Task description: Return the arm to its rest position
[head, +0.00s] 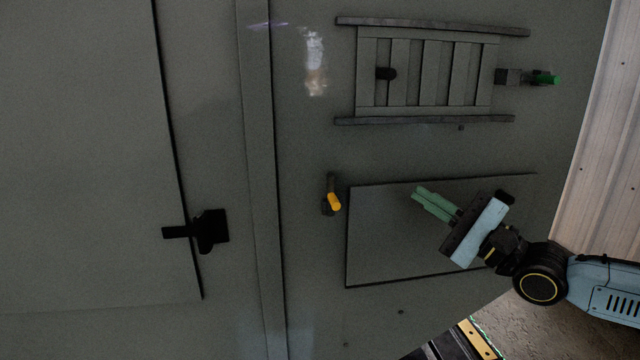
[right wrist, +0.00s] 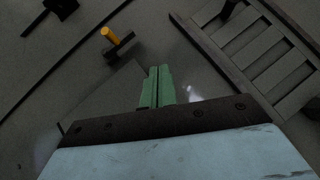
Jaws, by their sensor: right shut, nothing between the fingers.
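My right gripper (head: 435,203) comes in from the right in the head view, in front of a flat rectangular panel on the grey enclosure wall. Its green fingers are together with nothing between them. In the right wrist view the same green fingers (right wrist: 155,87) stand side by side, pointing toward the wall. They look apart from the yellow-tipped handle (head: 333,201), which is left of them in the head view. That handle also shows in the right wrist view (right wrist: 117,44). My left gripper is not in view.
A louvred vent (head: 425,72) with dark rails sits at the upper right, with a green-tipped fitting (head: 540,78) beside it. A black door handle (head: 205,231) is at the left. A vertical post (head: 258,180) divides the wall. A ribbed pale surface (head: 610,150) is at the far right.

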